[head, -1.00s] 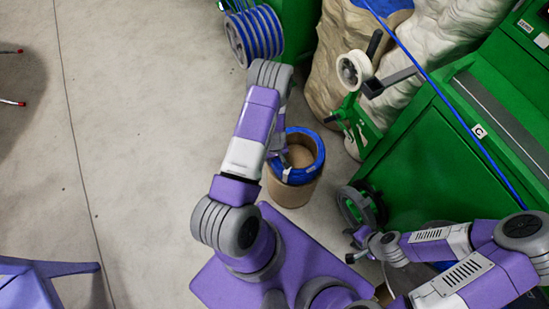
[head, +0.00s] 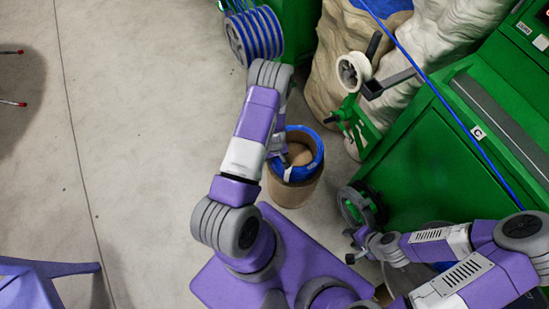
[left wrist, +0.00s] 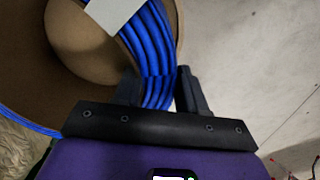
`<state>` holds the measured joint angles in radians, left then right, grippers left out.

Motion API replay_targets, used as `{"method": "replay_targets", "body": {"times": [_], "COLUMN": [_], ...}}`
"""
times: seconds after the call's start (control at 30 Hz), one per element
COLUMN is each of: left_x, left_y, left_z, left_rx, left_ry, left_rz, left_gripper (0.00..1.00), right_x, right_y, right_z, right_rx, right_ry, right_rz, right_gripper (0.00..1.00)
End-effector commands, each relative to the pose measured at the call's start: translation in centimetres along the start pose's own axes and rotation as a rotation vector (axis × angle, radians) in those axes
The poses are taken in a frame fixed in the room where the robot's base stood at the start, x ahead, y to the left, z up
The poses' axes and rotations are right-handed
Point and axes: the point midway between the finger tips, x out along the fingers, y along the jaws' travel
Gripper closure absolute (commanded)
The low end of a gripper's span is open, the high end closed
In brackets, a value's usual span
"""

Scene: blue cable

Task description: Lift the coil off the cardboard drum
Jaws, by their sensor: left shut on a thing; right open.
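The blue cable coil (head: 316,152) is a ring with white bands at the top of the brown cardboard drum (head: 293,190), in the middle of the head view. My left gripper (head: 286,158) reaches down to the coil's left side. In the left wrist view its two dark fingers (left wrist: 160,92) are shut on the strands of the coil (left wrist: 148,40), with a white label just above. The drum's brown inside (left wrist: 20,65) shows beside them. Whether the coil is clear of the drum is hard to tell. My right gripper (head: 352,246) is open and empty at the lower right, away from the drum.
A green machine (head: 440,150) with a blue cable across it fills the right. A green stand with a white spool (head: 352,70) is right behind the drum. A cable reel (head: 254,35) and pale sacks (head: 325,70) stand at the back.

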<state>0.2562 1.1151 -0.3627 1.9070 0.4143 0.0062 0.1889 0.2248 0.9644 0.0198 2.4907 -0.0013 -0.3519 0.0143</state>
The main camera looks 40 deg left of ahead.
Motion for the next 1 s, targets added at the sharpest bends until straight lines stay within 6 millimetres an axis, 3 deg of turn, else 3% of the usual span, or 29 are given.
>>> {"method": "replay_targets", "body": {"times": [1.0], "left_x": [-1.2], "left_y": [0.1], "left_z": [-0.1], "left_rx": [0.001], "left_ry": [0.002], "left_rz": [0.002], "left_gripper": [1.00], "right_x": [-0.8], "right_y": [-0.3], "right_z": [0.0], "right_rx": [0.000], "right_ry": [0.000], "right_rz": [0.000], "right_gripper": [0.57]}}
